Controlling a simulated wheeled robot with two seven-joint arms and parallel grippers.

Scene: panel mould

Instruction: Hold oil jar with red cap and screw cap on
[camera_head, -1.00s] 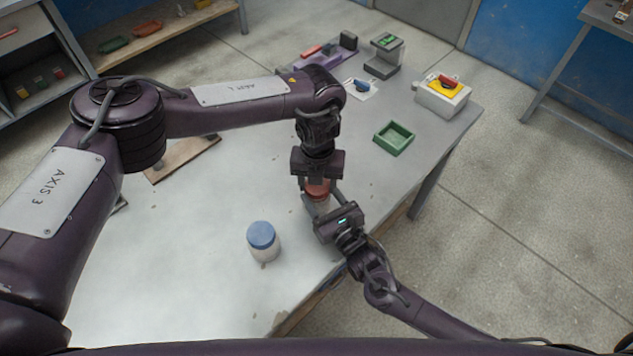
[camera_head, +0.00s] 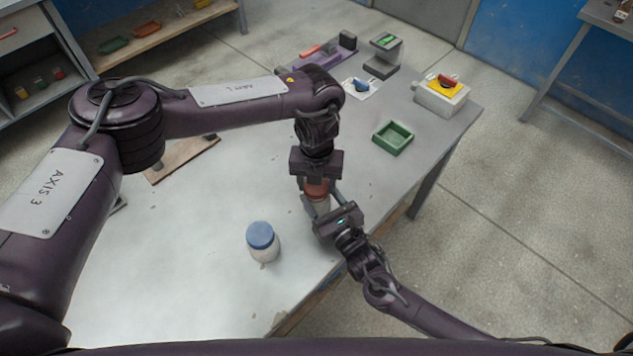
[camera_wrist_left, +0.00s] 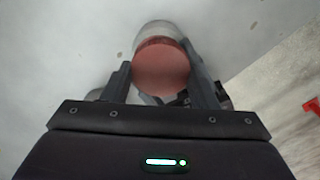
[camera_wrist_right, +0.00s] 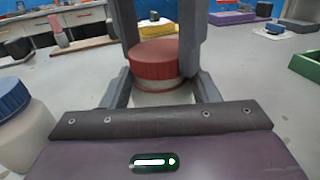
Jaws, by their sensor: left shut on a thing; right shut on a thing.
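The oil jar (camera_wrist_right: 160,97) stands on the table with its red cap (camera_wrist_right: 153,60) on top of its mouth. In the head view the cap (camera_head: 316,189) shows just under my left gripper (camera_head: 317,184). The left wrist view shows the cap (camera_wrist_left: 160,68) from above, between the fingers of my left gripper (camera_wrist_left: 160,82), which is shut on it. My right gripper (camera_wrist_right: 160,92) is shut on the jar's body from the side, below the cap. Whether the cap is fully threaded cannot be told.
A white jar with a blue cap (camera_head: 261,236) stands near the held jar. A green tray (camera_head: 393,138), a yellow-topped box with a red knob (camera_head: 443,90) and a purple holder (camera_head: 325,58) sit toward the far end. The table's (camera_head: 190,260) left part is mostly clear.

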